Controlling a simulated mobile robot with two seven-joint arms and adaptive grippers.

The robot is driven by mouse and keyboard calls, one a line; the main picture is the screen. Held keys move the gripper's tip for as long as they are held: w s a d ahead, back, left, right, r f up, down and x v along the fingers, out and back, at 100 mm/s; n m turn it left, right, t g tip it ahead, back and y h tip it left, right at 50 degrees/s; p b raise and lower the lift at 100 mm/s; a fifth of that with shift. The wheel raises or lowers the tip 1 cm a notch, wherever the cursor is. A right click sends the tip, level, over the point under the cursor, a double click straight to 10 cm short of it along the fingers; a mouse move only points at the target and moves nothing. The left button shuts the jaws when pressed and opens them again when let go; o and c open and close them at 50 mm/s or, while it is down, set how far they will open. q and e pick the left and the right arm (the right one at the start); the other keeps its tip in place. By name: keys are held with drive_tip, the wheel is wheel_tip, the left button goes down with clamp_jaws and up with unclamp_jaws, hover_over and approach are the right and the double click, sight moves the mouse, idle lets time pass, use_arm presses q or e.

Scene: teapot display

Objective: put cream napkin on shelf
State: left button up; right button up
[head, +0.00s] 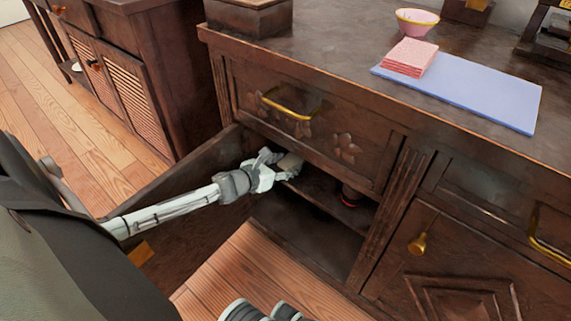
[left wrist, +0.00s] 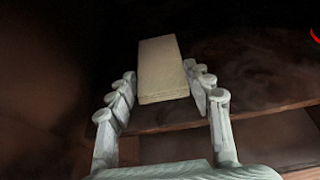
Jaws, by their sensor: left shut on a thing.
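The cream napkin (head: 290,163) is a pale folded block at the mouth of the open cabinet. In the left wrist view the napkin (left wrist: 162,68) sits between the fingertips, its long side pointing away from me. My left gripper (head: 277,168) is shut on it, reaching past the open door. The shelf (head: 322,192) is the dark board inside the cabinet, just below the gripper and napkin. I cannot tell whether the napkin touches it. Pale and dark parts at the bottom edge of the head view may be my right gripper; its jaws cannot be made out.
The open door (head: 170,190) is left of the opening, beside my left arm. A drawer with a brass handle (head: 292,106) is above. Pink napkins (head: 410,58) lie on a blue mat (head: 480,95) on top.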

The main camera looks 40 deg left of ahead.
use_arm(q)
drive_tip(key=o, duration=1.2)
drive_tip(key=shift+f, duration=0.1)
drive_tip(key=shift+r, duration=0.2)
drive_tip(key=p+v, duration=0.2)
drive_tip(key=v, duration=0.5)
drive_tip(key=shift+s+p, duration=0.25)
drive_tip(key=shift+p, duration=0.05)
